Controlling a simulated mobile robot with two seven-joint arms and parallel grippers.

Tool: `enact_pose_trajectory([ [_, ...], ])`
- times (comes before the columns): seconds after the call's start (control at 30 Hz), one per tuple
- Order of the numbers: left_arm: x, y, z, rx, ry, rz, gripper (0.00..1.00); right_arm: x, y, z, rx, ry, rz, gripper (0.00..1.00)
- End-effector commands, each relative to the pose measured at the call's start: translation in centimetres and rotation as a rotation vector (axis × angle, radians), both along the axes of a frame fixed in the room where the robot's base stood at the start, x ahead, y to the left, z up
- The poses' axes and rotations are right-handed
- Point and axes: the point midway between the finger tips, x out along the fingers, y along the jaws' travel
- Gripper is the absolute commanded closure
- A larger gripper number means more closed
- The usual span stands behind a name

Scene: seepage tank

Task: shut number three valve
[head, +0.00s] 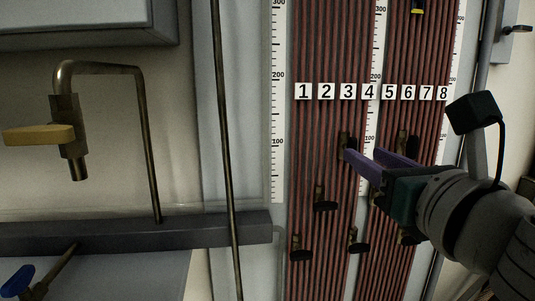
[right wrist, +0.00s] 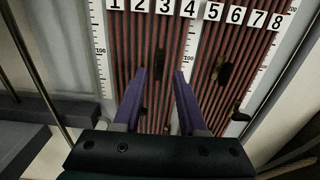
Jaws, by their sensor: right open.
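The number 3 label (head: 348,91) is on the striped tube panel, in a row of numbers 1 to 8. Below it is the number three valve (head: 344,142), small and dark with its handle upright along the tubes. My right gripper (head: 363,153) is open, its purple fingers pointing at the panel. In the head view its left fingertip overlaps the valve's lower part. In the right wrist view the dark valve (right wrist: 160,61) shows between and just beyond the fingertips (right wrist: 160,74). I cannot tell whether they touch it. My left gripper is out of view.
Other black-handled valves sit close by: one under 2 (head: 325,204), one under 1 (head: 301,253), one lower right (head: 358,246), and an upright one under 6 (head: 403,142). A yellow-levered tap (head: 40,135) and a dark ledge (head: 110,233) stand at left.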

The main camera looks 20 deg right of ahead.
Motion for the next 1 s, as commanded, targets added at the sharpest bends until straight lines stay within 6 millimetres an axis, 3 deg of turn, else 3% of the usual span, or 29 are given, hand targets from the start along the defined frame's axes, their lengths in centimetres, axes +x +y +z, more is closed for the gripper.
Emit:
enact_pose_trajectory([
  [0.23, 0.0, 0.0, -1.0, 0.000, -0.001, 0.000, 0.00, 3.3, -0.8, -0.1, 0.000, -0.001, -0.001, 0.59],
  [0.63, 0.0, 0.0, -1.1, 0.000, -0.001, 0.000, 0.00, 4.1, -1.0, -0.1, 0.001, 0.002, 0.000, 0.59],
  [1.0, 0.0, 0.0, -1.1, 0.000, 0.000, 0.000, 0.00, 4.0, -1.0, -0.1, 0.002, 0.001, 0.000, 0.99],
])
